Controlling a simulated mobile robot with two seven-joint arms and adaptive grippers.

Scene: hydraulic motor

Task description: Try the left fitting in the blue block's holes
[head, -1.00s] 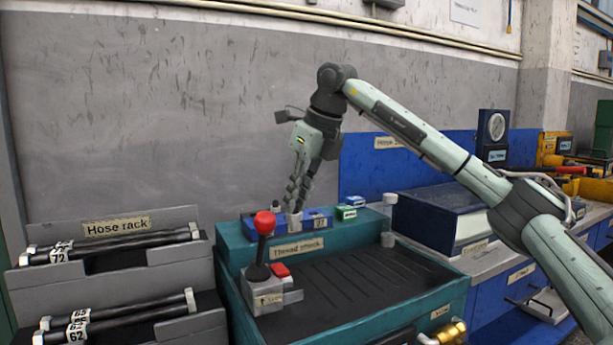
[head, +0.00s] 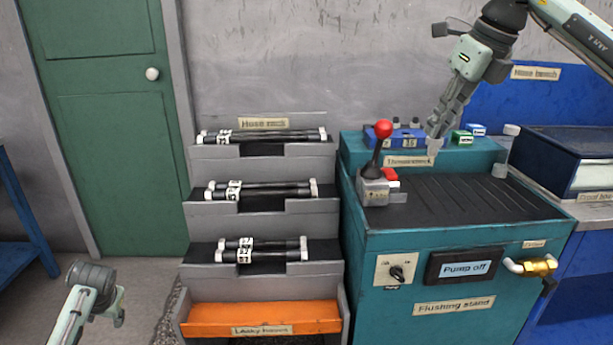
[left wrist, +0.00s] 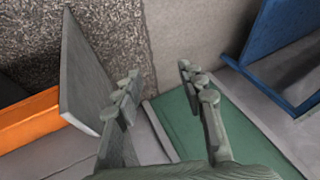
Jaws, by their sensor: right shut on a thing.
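The blue block (head: 407,138) lies on the teal ledge behind the red-knobbed lever in the head view; small dark round pieces show along its top, and its holes are too small to make out. My right gripper (head: 436,132) points down at the block's right end, shut on a pale grey fitting (head: 434,147). My left gripper (head: 119,307) is low at the left, away from the stand. In the left wrist view, my left gripper (left wrist: 158,82) is open and empty.
A green block (head: 462,138) and a small blue block (head: 477,129) sit right of the right gripper. The lever (head: 378,150) stands in front of the blue block. The hose rack (head: 330,212) stands left of the flushing stand (head: 405,245). A pale cylinder (head: 500,170) stands right.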

